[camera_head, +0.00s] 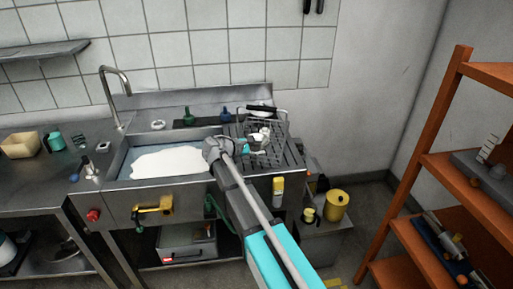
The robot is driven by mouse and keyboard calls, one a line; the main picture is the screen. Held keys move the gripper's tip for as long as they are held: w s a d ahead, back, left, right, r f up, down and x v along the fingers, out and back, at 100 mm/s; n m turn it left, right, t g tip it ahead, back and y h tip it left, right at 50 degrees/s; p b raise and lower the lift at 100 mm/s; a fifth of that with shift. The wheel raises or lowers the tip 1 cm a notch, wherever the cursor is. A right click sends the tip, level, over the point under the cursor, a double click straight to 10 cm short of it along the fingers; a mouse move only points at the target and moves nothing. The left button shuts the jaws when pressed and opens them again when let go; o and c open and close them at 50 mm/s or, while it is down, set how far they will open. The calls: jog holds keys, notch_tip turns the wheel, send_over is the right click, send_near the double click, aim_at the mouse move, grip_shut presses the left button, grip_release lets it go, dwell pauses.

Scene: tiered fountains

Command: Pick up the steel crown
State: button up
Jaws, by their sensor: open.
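My arm reaches up from the bottom of the view to the drainboard right of the sink. My gripper (258,148) is open, low over the grooved drainboard (290,157). A small pale metallic object (262,134) lies close by it on the drainboard side; it is too small to tell whether it is the steel crown, or whether the gripper touches it. A small silvery ring-shaped piece (158,125) lies on the ledge behind the sink; I cannot tell whether that is the crown either.
The sink basin (165,162) holds white liquid or foam, with a tall faucet (116,95) behind. A dark wire rack (262,110) and bottles (225,115) stand at the back. An orange shelf (433,160) is on the right. A yellow canister (336,205) stands low beside the sink.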

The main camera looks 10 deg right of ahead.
jog(key=shift+x, duration=0.85)
grip_shut()
